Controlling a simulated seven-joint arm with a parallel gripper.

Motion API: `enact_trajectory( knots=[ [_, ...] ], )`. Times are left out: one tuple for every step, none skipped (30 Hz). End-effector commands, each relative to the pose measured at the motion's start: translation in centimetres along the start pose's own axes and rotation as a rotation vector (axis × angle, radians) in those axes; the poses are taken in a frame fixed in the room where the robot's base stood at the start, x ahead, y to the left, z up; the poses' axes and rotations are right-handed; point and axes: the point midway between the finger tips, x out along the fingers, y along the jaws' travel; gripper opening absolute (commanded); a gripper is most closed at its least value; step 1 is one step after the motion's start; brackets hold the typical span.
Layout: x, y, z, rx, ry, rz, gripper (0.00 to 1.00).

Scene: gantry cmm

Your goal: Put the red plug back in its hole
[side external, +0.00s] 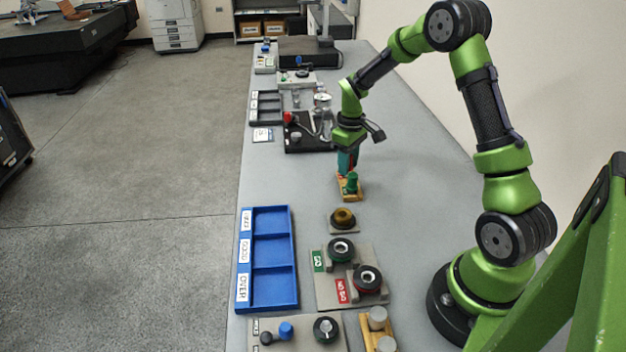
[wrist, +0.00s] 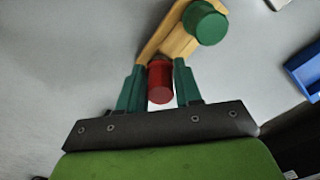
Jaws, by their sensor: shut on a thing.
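My gripper (wrist: 160,88) is shut on the red plug (wrist: 160,80), one teal finger on each side of it. In the wrist view the plug is in front of the near end of the wooden block (wrist: 170,42); I cannot tell whether its lower end is in a hole, since that end is hidden. A green plug (wrist: 206,22) stands at the other end of the block. In the side view my gripper (side external: 346,172) is low over the block (side external: 350,195), with the green plug (side external: 352,182) beside it.
A brass ring on a small plate (side external: 344,219) stands nearer the camera. A black fixture (side external: 300,143) stands behind. Bare grey table lies left and right of the block.

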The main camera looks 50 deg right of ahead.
Motion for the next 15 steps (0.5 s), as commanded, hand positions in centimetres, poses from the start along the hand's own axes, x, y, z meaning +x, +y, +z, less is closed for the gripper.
enact_trajectory(
  knots=[
    [0.06, 0.0, 0.0, 0.0, 0.0, 0.0, 0.0],
    [0.1, 0.0, -0.01, 0.0, 0.0, 0.0, 0.0],
    [0.14, 0.01, -0.01, 0.0, 0.0, 0.0, 0.0],
    [0.18, 0.0, -0.01, 0.0, 0.0, 0.0, 0.0],
    [0.22, 0.01, -0.01, 0.0, 0.0, 0.0, 0.0],
    [0.26, 0.01, -0.01, 0.0, 0.001, 0.0, 0.0],
    [0.3, 0.01, -0.01, 0.0, 0.001, 0.0, 0.0],
    [0.34, 0.01, -0.01, 0.0, 0.001, 0.0, 0.0],
    [0.39, 0.01, -0.02, 0.0, 0.001, 0.001, 0.0],
    [0.43, 0.01, -0.01, 0.0, 0.001, 0.0, 0.0],
    [0.46, 0.01, -0.01, 0.0, 0.001, 0.001, 0.0],
    [0.51, 0.01, -0.01, 0.0, 0.001, 0.0, 0.0],
    [0.55, 0.01, -0.01, 0.0, 0.0, 0.0, 0.0],
    [0.59, 0.01, -0.01, 0.0, 0.0, 0.0, 0.0],
    [0.64, 0.01, -0.01, 0.0, 0.0, 0.0, 0.0]
  ],
)
